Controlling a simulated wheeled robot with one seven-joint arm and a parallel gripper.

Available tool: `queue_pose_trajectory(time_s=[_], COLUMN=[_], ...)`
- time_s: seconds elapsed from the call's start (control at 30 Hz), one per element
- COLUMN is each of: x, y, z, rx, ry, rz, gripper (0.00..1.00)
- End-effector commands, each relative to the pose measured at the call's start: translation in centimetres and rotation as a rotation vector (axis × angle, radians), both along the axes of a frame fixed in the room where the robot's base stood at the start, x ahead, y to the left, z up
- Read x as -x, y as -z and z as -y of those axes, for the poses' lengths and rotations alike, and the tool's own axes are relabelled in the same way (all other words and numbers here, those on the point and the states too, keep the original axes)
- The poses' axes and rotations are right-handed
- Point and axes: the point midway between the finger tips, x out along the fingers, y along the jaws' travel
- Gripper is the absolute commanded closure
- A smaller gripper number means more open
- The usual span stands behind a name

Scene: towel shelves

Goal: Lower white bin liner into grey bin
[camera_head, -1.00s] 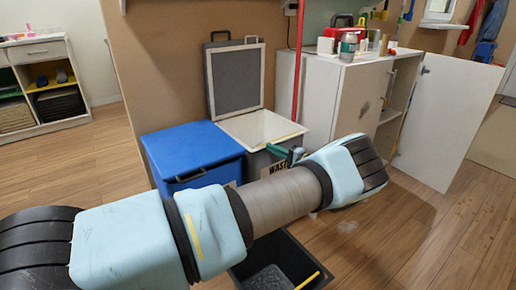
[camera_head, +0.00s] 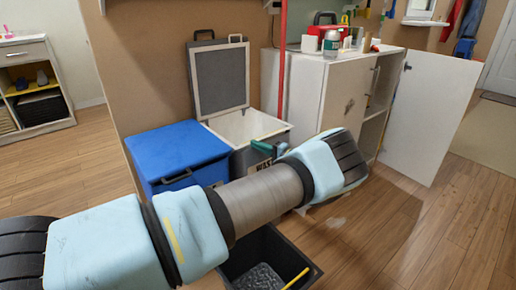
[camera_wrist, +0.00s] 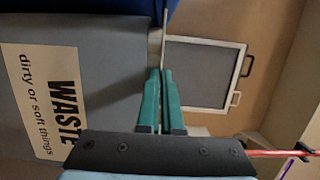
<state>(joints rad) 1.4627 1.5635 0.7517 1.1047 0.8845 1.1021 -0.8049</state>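The grey bin (camera_head: 247,158) stands beside a blue bin, with its lid (camera_head: 220,78) raised against the wall panel. Its "WASTE dirty or soft things" label shows large in the wrist view (camera_wrist: 45,100). The white bin liner (camera_head: 240,125) shows as a pale lining in the open top; how deep it sits cannot be told. My gripper (camera_head: 268,148) is at the bin's front rim. In the wrist view its green fingers (camera_wrist: 160,72) are close together, with a thin pale edge between their tips that looks like the liner's rim. My forearm hides the bin's lower front.
The closed blue bin (camera_head: 175,150) is directly left of the grey bin. A black open crate (camera_head: 265,265) is on the floor in front. A white cabinet (camera_head: 315,95) with an open door (camera_head: 430,115) stands to the right. A red pole (camera_head: 282,60) rises behind the bin.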

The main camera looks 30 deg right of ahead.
Motion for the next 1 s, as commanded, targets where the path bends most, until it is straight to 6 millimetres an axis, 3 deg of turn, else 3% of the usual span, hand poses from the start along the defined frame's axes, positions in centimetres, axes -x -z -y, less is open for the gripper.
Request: queue_pose_trajectory(time_s=[1.0], x=[-1.0], y=[-0.41], z=[-0.58], rx=[-0.003], ry=[-0.005], rz=[0.003], gripper=[1.0])
